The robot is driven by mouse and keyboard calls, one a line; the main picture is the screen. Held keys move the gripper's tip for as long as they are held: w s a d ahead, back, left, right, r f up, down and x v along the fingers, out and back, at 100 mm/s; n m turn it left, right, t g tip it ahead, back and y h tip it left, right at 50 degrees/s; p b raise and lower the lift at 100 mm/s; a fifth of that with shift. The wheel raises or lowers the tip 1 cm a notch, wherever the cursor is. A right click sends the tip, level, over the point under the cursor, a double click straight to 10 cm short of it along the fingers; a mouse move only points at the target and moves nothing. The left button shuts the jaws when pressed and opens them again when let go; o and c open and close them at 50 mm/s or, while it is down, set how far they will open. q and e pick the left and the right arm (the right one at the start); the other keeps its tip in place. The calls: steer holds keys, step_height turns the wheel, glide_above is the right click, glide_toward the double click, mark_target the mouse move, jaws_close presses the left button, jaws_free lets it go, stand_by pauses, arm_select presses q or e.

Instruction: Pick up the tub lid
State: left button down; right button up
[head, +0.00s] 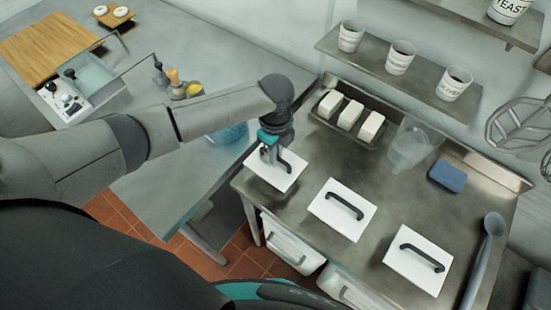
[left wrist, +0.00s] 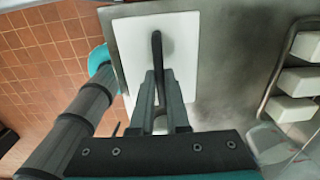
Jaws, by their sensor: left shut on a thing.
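Three white square tub lids with dark handles are on the steel table in the head view: a left lid (head: 258,173), a middle lid (head: 328,222) and a right lid (head: 401,273). My left gripper (head: 273,158) is over the left lid, pointing down, with its fingers shut on that lid's handle. In the left wrist view my left gripper (left wrist: 160,125) closes around the dark handle of the white lid (left wrist: 183,42). Whether the lid is clear of the table top I cannot tell. My right gripper is not in view.
A tray of white blocks (head: 350,113), a clear jug (head: 408,148) and a blue sponge (head: 448,176) stand behind the lids. A ladle (head: 486,250) lies at the right edge. White tubs (head: 292,246) sit below the table. A shelf (head: 385,70) holds several cups.

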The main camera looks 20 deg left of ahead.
arm_select(q)
step_height(320, 180, up, 20)
steer(key=n+b, duration=0.8)
steer(key=n, duration=0.2)
glide_above(268, 168)
step_height(268, 168, down, 7)
steer(key=s+a+f+n+b, duration=0.1)
steer(key=s+f+n+b, duration=0.3)
steer(key=f+n+b, duration=0.3)
steer(key=n+b, duration=0.3)
steer(key=n, duration=0.2)
steer(key=shift+a, duration=0.4)
steer(key=shift+d, duration=0.15)
